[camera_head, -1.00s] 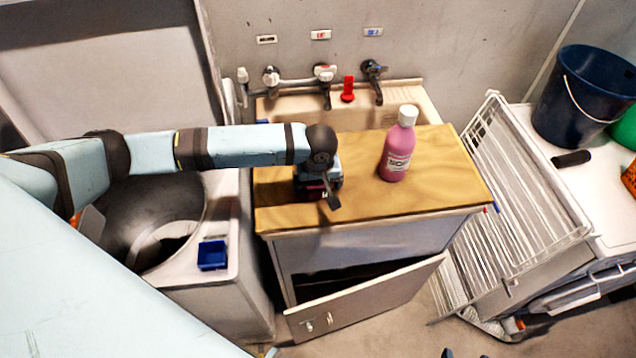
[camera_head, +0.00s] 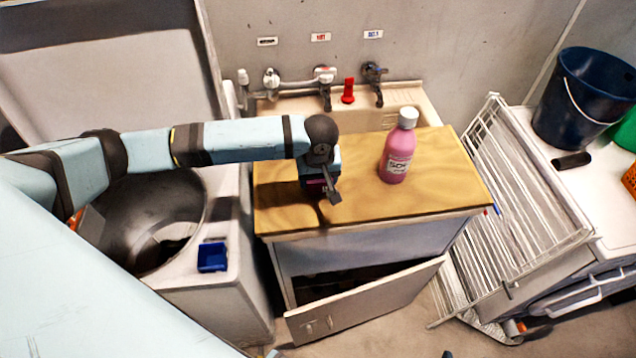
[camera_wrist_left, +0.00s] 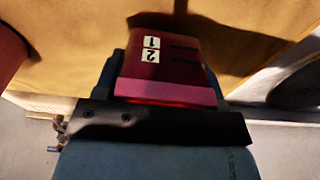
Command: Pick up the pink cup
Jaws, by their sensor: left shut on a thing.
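In the left wrist view the cup (camera_wrist_left: 172,72) is dark red with a bright pink edge and a white label marked 1 and 2. My left gripper (camera_head: 327,184) points down over the left part of the wooden top (camera_head: 440,190) and is shut on the cup. The cup appears a little above the wood, with dark shadow below. My right gripper is out of view.
A pink bottle with a white cap (camera_head: 398,148) stands upright just right of the gripper. A sink with taps (camera_head: 430,108) lies behind. A white wire rack (camera_head: 510,220) leans at the right. The cabinet door (camera_head: 365,305) hangs open below. A blue box (camera_head: 212,257) sits at left.

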